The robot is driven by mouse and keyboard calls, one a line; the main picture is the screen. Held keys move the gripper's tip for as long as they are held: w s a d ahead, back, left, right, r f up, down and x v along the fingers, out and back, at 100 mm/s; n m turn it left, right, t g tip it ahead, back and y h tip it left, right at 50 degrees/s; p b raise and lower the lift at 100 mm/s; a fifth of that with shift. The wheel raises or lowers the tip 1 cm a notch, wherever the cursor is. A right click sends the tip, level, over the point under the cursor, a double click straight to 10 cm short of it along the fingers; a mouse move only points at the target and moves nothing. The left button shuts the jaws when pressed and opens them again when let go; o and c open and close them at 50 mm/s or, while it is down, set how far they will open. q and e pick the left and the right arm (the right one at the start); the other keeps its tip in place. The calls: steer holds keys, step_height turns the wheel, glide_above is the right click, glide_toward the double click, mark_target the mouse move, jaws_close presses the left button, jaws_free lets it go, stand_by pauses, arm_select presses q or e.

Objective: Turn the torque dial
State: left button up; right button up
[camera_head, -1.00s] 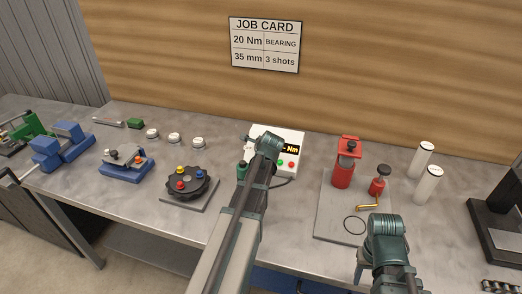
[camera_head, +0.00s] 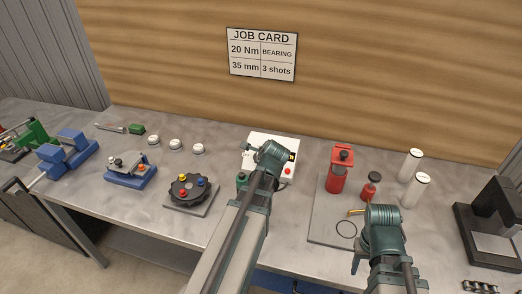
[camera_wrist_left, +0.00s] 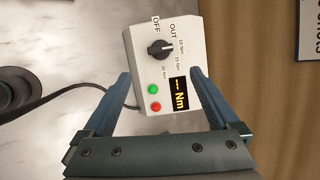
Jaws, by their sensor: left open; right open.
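The torque controller is a white box (camera_head: 255,141) at the back middle of the bench, partly hidden behind my left arm in the head view. In the left wrist view its black dial (camera_wrist_left: 160,47) shows whole, with OFF, OUT and several Nm labels around it. The display (camera_wrist_left: 180,94) reads dashes and Nm. My left gripper (camera_wrist_left: 160,74) is open, one finger on each side of the box in that view, with nothing held. I cannot tell how far above the box they are. My right gripper (camera_head: 357,257) is open near the bench's front edge.
A green button (camera_wrist_left: 153,89) and a red button (camera_wrist_left: 155,106) are beside the display. A black cable (camera_wrist_left: 75,91) leaves the box. A black disc with coloured knobs (camera_head: 188,188) stands left. A grey plate (camera_head: 322,226) with red tools stands right. White cylinders (camera_head: 411,165) are behind.

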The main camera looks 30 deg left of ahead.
arm_select(q)
steer(key=shift+p+v, duration=0.4)
steer(key=shift+v, duration=0.6)
steer(key=shift+c, duration=0.7)
steer(key=shift+w+a+r+n+p, duration=0.15)
steer(key=shift+a+r+n+p, duration=0.1)
steer(key=shift+n+p, duration=0.1)
steer(key=shift+c, duration=1.1)
steer(key=n+p, duration=0.1)
steer(key=a+r+n+h+p, duration=0.1)
steer(key=n, duration=0.1)
steer(key=w+a+n+g+p, duration=0.1)
steer(key=n, duration=0.1)
steer(key=shift+w+a+r, duration=0.1)
steer(key=shift+a+r, duration=0.05)
steer(key=shift+r, duration=0.1)
steer(key=c, duration=0.4)
steer(key=shift+o, duration=0.2)
steer(key=a+n+h+p, duration=0.1)
steer(key=n+p, duration=0.1)
steer(key=n, duration=0.2)
steer(key=w+a+r+n+g+h+p, duration=0.1)
steer(key=n+p, duration=0.1)
steer(key=n, duration=0.1)
steer(key=a+r+n+h+p, duration=0.1)
steer(key=n+h+p, duration=0.1)
steer(key=n, duration=0.2)
steer(key=shift+w+a+r+n+g, duration=0.25)
steer(key=shift+a+n+g, duration=0.05)
steer(key=shift+n+g, duration=0.1)
